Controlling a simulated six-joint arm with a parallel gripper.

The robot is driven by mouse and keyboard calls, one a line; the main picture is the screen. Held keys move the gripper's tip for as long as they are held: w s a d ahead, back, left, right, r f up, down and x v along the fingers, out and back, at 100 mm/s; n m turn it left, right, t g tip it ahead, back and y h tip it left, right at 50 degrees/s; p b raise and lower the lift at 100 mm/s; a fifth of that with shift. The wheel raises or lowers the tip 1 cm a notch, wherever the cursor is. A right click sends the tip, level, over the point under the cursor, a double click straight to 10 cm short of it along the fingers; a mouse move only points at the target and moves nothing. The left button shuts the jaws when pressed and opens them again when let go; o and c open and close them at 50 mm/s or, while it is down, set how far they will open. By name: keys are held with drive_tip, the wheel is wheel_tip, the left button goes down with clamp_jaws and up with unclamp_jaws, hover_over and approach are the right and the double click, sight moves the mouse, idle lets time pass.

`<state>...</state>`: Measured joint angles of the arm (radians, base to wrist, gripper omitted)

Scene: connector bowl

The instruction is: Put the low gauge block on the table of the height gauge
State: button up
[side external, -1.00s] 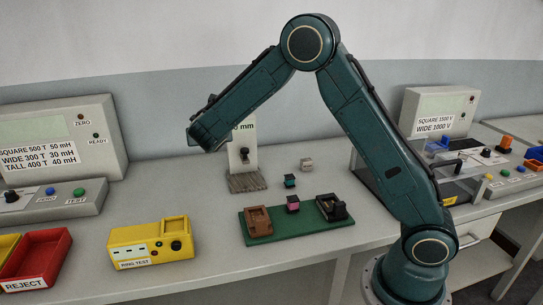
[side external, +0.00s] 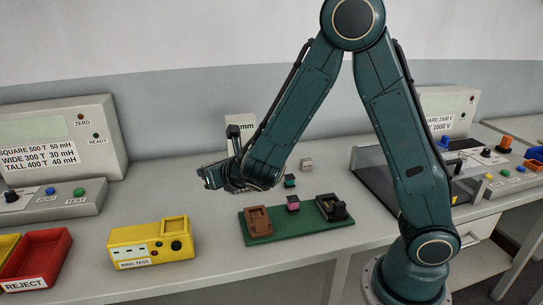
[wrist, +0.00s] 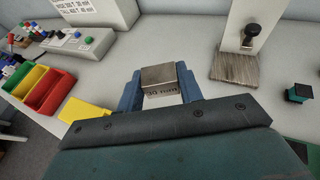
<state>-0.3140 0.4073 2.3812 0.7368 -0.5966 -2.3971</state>
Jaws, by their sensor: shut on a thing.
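My gripper (wrist: 160,88) is shut on a grey metal gauge block (wrist: 160,76), held between its two blue fingers. The block has dark lettering on its near face that I cannot read. The height gauge (wrist: 248,20) stands to the right of the block in the wrist view, with a black knob on its upright plate. In the side external view my gripper (side external: 205,178) is low over the bench. My arm hides most of the gauge (side external: 240,121) there, and the block is not clear.
A black and teal part (wrist: 299,93) lies right of the gauge. A pale block (side external: 306,164) is behind the green board (side external: 270,238), which carries brown and black fixtures.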

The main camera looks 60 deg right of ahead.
drive_tip(key=w+d+m+g+h, duration=0.25)
drive_tip(key=d+m+h, duration=0.25)
drive_tip(key=d, duration=1.3)
drive_tip(key=shift+g, duration=0.35)
wheel_tip(320, 180, down, 14)
drive_tip(key=shift+s+d+r, duration=0.1)
drive_tip(key=shift+d, duration=0.1)
drive_tip(key=w+d, duration=0.2)
drive_tip(key=shift+w+d, duration=0.3)
drive_tip(key=shift+w, duration=0.05)
drive_tip(key=shift+w+f, duration=0.1)
drive_tip(key=shift+f, duration=0.55)
drive_tip(key=shift+f, duration=0.1)
drive_tip(key=o, duration=1.2)
drive_tip(key=shift+o, duration=0.2)
